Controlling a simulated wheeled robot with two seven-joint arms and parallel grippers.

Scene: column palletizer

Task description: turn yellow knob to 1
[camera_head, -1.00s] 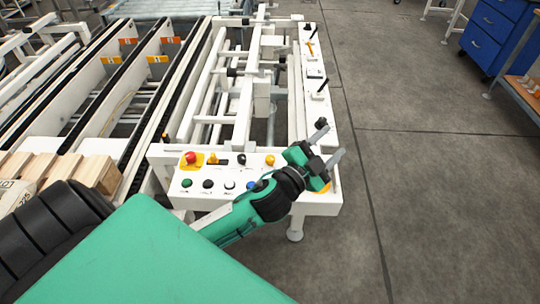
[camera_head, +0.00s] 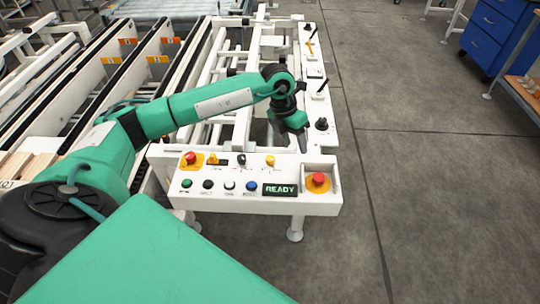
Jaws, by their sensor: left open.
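The white control panel (camera_head: 215,198) carries two small yellow knobs. One yellow knob (camera_head: 212,158) is at the left beside a red button, and another yellow knob (camera_head: 270,160) is at the right of the upper row. Their settings are too small to read. My left gripper (camera_head: 286,138) is open and empty, pointing down just behind the panel, above and right of the right-hand yellow knob and apart from it. My right gripper is out of view.
A black knob (camera_head: 241,159) sits between the yellow ones. Below are several coloured buttons and a display (camera_head: 280,189) reading READY. A red emergency button (camera_head: 318,179) stands at the panel's right. A white side rail (camera_head: 318,104) carries levers.

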